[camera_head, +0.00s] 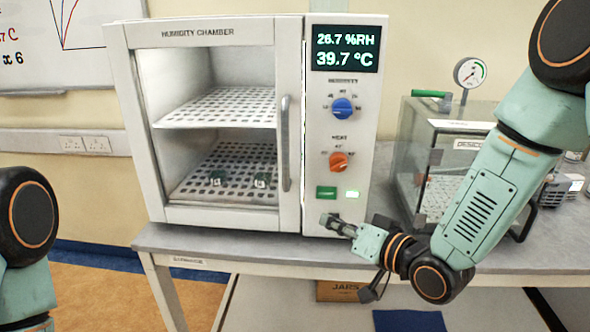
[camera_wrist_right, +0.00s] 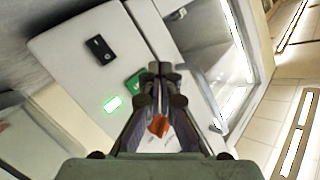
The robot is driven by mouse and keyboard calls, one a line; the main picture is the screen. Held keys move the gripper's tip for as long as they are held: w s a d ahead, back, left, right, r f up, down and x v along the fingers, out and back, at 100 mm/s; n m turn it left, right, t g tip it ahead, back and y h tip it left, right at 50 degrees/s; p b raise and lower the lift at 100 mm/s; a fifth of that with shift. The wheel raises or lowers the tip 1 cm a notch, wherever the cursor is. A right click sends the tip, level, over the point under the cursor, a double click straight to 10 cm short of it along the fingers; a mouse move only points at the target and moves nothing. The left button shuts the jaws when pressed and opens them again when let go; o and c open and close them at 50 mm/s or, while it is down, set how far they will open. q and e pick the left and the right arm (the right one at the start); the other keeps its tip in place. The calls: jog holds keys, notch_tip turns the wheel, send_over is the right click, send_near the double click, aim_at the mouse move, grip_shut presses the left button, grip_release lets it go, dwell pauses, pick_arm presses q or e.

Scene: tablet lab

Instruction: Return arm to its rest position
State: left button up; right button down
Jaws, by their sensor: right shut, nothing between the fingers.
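My right arm reaches in from the right in the head view. Its gripper (camera_head: 332,222) is shut and empty, just in front of the lower part of the humidity chamber's control panel (camera_head: 345,120). In the right wrist view the shut fingertips (camera_wrist_right: 160,70) lie beside the green button (camera_wrist_right: 135,80), with the lit green lamp (camera_wrist_right: 112,104) to the left. I cannot tell whether they touch the panel. Part of my left arm (camera_head: 28,230) shows at the left edge of the head view; its gripper is out of frame.
The humidity chamber (camera_head: 210,222) has its door closed, with small dark items (camera_head: 262,180) on its lower shelf. Its display (camera_head: 345,48) reads 26.7 %RH and 39.7 °C. A clear desiccator box (camera_head: 410,160) with a gauge stands close behind my right arm on the bench (camera_head: 250,250).

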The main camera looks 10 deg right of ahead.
jog(key=s+d+f+g+h+b, duration=0.1)
jog(key=s+d+f+g+h, duration=0.2)
jog(key=s+f, duration=0.6)
jog(key=s+d+f+g+h+b, duration=0.1)
jog(key=s+f+g+h+b, duration=0.3)
jog(key=f, duration=0.9)
jog(key=s+d+f+g, duration=0.1)
jog(key=s+f+g, duration=0.2)
jog(key=s+f, duration=0.3)
jog(key=s+f+g+b, duration=0.1)
jog(key=s+f+g, duration=0.3)
jog(key=s, duration=1.3)
notch_tip(320, 180, down, 2)
jog(key=shift+d+f+n, duration=0.2)
jog(key=shift+d+n, duration=0.1)
jog(key=shift+d, duration=0.05)
